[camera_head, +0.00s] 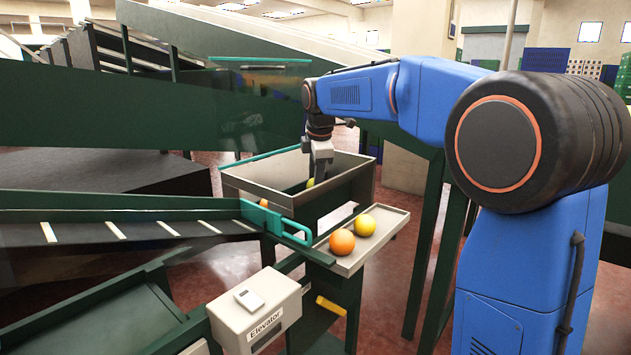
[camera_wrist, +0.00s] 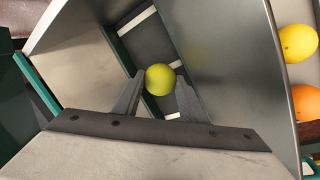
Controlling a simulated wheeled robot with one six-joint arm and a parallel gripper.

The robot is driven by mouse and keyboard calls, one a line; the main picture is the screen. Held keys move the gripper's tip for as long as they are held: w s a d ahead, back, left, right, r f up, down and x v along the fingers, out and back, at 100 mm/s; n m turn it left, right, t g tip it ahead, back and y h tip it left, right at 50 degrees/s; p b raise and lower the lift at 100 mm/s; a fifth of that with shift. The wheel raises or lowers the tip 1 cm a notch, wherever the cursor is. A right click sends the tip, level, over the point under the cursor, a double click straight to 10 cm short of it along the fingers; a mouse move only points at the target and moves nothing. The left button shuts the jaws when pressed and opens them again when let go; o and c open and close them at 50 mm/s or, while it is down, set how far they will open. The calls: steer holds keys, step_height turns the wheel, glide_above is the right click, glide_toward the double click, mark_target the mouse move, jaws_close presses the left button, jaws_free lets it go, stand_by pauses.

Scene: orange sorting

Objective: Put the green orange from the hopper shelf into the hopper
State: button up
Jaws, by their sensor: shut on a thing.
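My gripper (camera_head: 318,172) points down into the open top of the grey metal hopper (camera_head: 258,190). It is shut on the green orange (camera_wrist: 160,79), which is yellow-green and sits between the two fingertips in the wrist view. In the head view only a sliver of the green orange (camera_head: 310,183) shows beside the fingers. The hopper walls (camera_wrist: 225,60) surround it in the wrist view, with a dark belt with white slats below. The hopper shelf (camera_head: 398,222) is a shallow tray at the hopper's front right, holding an orange fruit (camera_head: 342,241) and a yellow fruit (camera_head: 365,225).
A slatted conveyor (camera_head: 130,231) runs in from the left to the hopper. A teal handle (camera_head: 296,232) and a white box labelled Elevator (camera_head: 255,312) stand in front. Another orange fruit (camera_head: 263,203) shows at the hopper's left. Green machine panels (camera_head: 100,110) rise behind.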

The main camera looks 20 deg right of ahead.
steer(key=shift+f, duration=0.1)
steer(key=o, duration=0.8)
steer(key=v, duration=1.2)
